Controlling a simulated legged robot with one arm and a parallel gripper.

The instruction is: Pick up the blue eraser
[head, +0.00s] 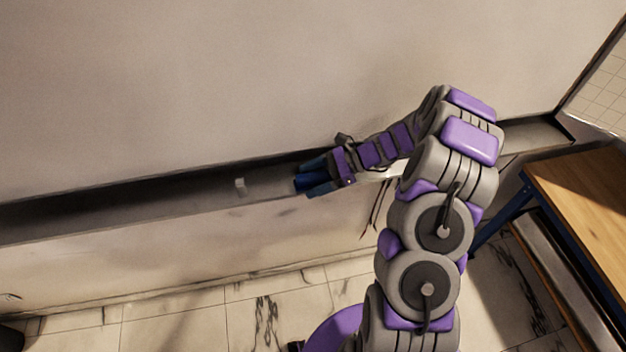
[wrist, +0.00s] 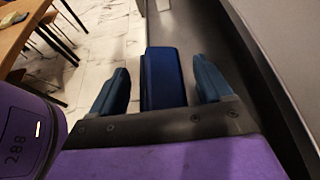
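The blue eraser (wrist: 163,80) is a dark blue block lying lengthwise between the two teal fingers of my gripper (wrist: 160,67) in the wrist view. A gap shows on each side of it, so the fingers look open around it and apart from it. Its near end is hidden behind the gripper's dark front edge. In the head view my gripper (head: 309,179) is over the grey ledge along the wall, with the eraser (head: 304,183) showing as dark blue between the fingers. I cannot tell whether the eraser rests on the ledge.
The narrow ledge (head: 200,193) runs along the wall (head: 200,80). A small whitish block (head: 240,186) sits on it, left of my gripper. A wooden table (head: 585,190) with blue legs stands at the right. Marble-tiled floor (head: 180,318) lies below.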

